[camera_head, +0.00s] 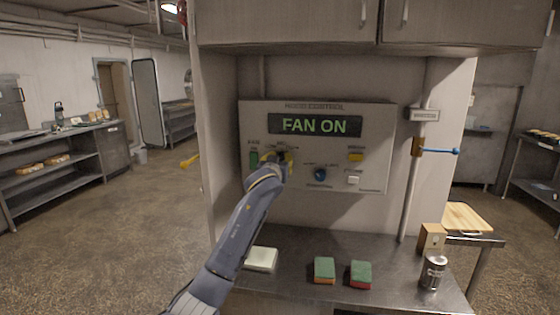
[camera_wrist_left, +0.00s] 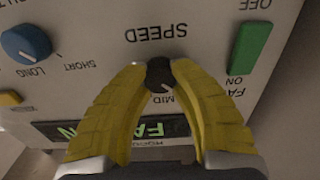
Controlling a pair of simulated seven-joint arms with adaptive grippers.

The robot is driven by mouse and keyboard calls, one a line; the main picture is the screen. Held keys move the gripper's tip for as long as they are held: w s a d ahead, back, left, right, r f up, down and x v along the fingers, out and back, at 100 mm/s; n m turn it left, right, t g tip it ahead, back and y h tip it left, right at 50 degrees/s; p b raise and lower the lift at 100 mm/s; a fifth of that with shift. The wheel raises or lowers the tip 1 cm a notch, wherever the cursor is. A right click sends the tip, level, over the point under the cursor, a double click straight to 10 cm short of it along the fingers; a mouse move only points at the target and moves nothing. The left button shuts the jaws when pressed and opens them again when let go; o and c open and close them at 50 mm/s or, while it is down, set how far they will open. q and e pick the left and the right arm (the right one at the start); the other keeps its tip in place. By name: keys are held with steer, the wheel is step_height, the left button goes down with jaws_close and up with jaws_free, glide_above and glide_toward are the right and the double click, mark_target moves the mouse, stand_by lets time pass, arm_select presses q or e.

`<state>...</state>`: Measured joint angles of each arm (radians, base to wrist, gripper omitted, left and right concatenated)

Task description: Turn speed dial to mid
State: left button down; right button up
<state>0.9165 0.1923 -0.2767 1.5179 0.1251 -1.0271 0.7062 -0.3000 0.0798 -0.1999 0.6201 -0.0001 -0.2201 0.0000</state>
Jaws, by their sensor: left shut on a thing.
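The speed dial (camera_wrist_left: 160,75) is a small black knob with a white mark, under the upside-down "SPEED" label in the left wrist view. Its mark appears to face the "MID" print. My left gripper (camera_wrist_left: 158,67) has its yellow fingers closed on the dial, one on each side. In the head view my left gripper (camera_head: 275,160) is at the hood control panel (camera_head: 335,186) and hides the dial. The display (camera_head: 314,125) reads "FAN ON". My right gripper is not in view.
The green fan switch (camera_wrist_left: 250,47) is close beside the dial. A blue dial (camera_head: 320,174), a yellow button (camera_head: 355,156) and a white switch (camera_head: 353,180) are to the right. Sponges (camera_head: 324,270) and a can (camera_head: 433,272) stand on the steel counter (camera_head: 300,247) below.

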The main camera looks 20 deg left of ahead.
arm_select(q)
steer(key=shift+m, duration=4.3)
steer(key=c, duration=0.9)
jaws_free()
steer(key=shift+c, duration=0.2)
steer(key=s+d, duration=0.1)
steer(key=s, duration=1.1)
